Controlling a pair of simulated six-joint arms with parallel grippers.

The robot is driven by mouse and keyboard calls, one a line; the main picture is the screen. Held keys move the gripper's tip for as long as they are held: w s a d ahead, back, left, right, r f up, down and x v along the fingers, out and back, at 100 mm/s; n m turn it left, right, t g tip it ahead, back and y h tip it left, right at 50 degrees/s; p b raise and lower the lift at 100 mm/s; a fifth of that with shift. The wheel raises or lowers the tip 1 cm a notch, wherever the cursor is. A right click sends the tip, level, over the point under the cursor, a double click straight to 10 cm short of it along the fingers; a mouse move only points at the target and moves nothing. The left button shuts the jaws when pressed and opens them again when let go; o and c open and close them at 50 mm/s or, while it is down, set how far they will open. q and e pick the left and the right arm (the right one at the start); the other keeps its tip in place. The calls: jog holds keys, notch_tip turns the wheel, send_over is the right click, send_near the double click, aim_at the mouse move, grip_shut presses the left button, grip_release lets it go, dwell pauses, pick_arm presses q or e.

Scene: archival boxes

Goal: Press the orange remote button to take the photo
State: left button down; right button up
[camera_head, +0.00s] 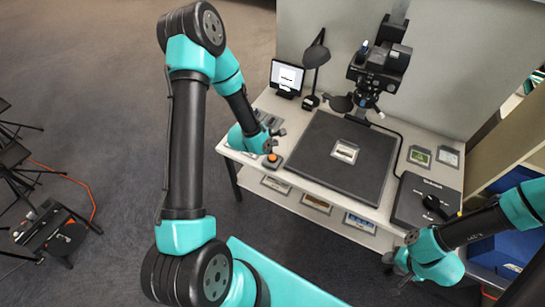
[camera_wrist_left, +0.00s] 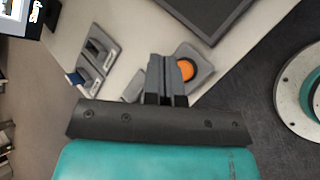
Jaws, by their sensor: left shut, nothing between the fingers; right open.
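The orange button (camera_head: 272,157) sits on a small grey remote at the left front edge of the white table. It also shows in the left wrist view (camera_wrist_left: 188,68), on its grey base (camera_wrist_left: 207,65). My left gripper (camera_head: 279,132) is shut and empty, close above the remote. In the left wrist view its fingertips (camera_wrist_left: 166,62) overlap the button's left edge; I cannot tell whether they touch it. The camera (camera_head: 380,68) stands on a mount at the back of the table. A small framed picture (camera_head: 345,151) lies on the dark mat (camera_head: 325,130). My right gripper (camera_head: 397,262) is open and empty, off the table's front.
A small screen (camera_head: 287,77) and a black lamp (camera_head: 316,56) stand at the back left. Grey holders (camera_wrist_left: 97,52) lie beside the remote. A dark flat case (camera_head: 415,203) and two small pictures (camera_head: 420,156) are on the right. A shelf (camera_head: 510,150) borders the right side.

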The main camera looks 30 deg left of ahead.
aim_at(273, 157)
pick_arm(q)
jog(key=shift+f, duration=2.9)
jog(key=shift+f, duration=0.1)
jog(key=shift+f, duration=0.35)
jog(key=shift+f, duration=0.5)
dwell(0.6)
jog(key=shift+r, duration=0.95)
jog(key=shift+r, duration=2.5)
